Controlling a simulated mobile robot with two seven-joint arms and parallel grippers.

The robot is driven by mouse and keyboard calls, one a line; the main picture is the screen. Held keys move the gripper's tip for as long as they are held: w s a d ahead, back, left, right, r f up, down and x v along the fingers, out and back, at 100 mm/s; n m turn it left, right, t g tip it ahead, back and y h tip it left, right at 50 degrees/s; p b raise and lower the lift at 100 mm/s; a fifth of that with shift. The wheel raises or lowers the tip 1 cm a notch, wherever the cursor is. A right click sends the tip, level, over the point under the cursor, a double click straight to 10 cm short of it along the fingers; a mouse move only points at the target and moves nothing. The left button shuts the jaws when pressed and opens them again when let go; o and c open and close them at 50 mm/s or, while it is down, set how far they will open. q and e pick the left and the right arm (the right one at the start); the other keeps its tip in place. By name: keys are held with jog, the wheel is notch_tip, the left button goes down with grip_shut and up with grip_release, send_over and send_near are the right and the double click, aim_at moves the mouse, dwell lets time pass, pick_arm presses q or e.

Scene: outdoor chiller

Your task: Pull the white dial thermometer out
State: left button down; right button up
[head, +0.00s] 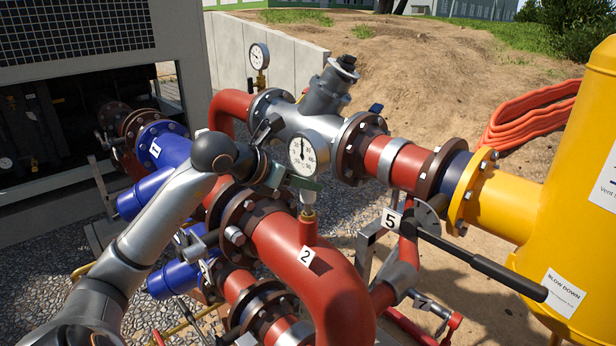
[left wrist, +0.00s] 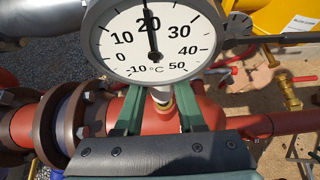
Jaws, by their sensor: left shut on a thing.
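The white dial thermometer (head: 309,152) stands upright over the brass fitting (head: 308,212) on top of the red pipe elbow (head: 315,255) labelled 2. Its round face, marked in °C, fills the top of the left wrist view (left wrist: 150,45), with the needle near 20. My left gripper (head: 306,184) is shut on the thermometer's stem just below the dial. Its green fingers (left wrist: 160,97) stand on either side of the stem in the left wrist view. I cannot tell how deep the stem sits in the fitting. My right gripper is in neither view.
A second gauge (head: 260,56) stands behind on the far pipe. A grey strainer body (head: 325,92) and flanges crowd close behind the dial. A black lever (head: 480,262) reaches right towards the yellow tank (head: 570,200). The air above the dial looks open.

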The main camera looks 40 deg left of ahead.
aim_at(302, 153)
pick_arm(q)
jog(key=shift+r+p, duration=1.7)
jog(key=shift+r, duration=1.3)
jog(key=c, duration=1)
grip_release()
grip_shut()
